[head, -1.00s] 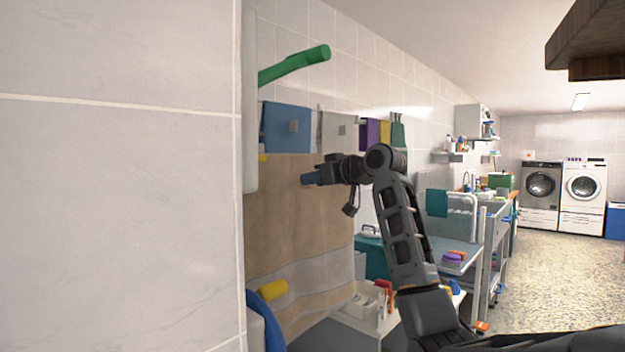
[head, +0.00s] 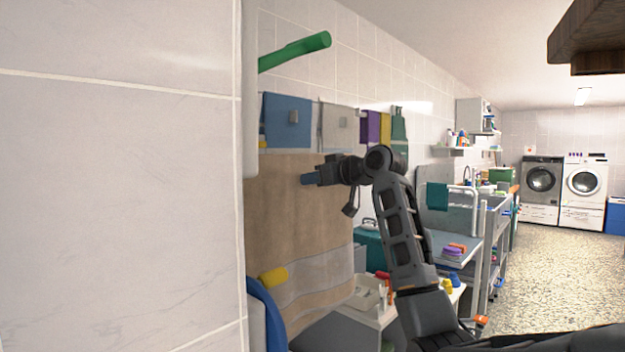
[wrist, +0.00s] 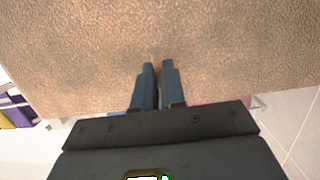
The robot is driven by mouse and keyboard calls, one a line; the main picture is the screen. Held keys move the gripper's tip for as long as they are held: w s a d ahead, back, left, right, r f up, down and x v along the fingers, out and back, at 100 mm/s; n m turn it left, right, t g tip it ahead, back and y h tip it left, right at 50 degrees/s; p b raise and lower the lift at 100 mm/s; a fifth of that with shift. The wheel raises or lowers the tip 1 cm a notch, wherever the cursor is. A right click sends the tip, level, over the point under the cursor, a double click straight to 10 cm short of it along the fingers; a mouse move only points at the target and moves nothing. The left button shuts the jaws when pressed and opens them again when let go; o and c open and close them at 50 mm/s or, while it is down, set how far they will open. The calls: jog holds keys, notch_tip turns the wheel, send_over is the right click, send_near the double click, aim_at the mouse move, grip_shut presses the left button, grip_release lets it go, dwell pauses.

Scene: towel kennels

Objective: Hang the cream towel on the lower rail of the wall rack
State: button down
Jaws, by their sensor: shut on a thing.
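The cream towel (head: 300,215), tan-looking with a paler striped band low down, hangs spread out from a straight top edge in the head view. My gripper (head: 308,179) is at its upper right part. In the wrist view the towel (wrist: 170,30) fills the upper area, and my gripper (wrist: 158,68) has its fingers close together on it, shut on the towel. A green bar (head: 295,52) juts from behind the white panel at upper left, and a yellow-ended piece (head: 273,277) shows low at left. I cannot tell which of these is the lower rail; the towel and panel hide much of the wall.
A tiled wall corner (head: 120,180) fills the left side. Blue (head: 287,122) and grey (head: 339,127) cloths hang behind the towel. A white tray (head: 368,300) and a grey bench (head: 450,255) stand beyond my arm. Open floor (head: 550,265) lies at right.

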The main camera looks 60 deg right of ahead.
jog(key=shift+f+b, duration=0.75)
jog(key=shift+f, duration=0.65)
jog(key=c, duration=0.7)
grip_release()
jog(key=shift+c, duration=0.2)
jog(key=f+p+v, duration=0.1)
jog(key=v, duration=0.8)
jog(key=shift+s+f+p, duration=0.2)
jog(key=shift+f+p, duration=0.1)
jog(key=shift+f, duration=0.1)
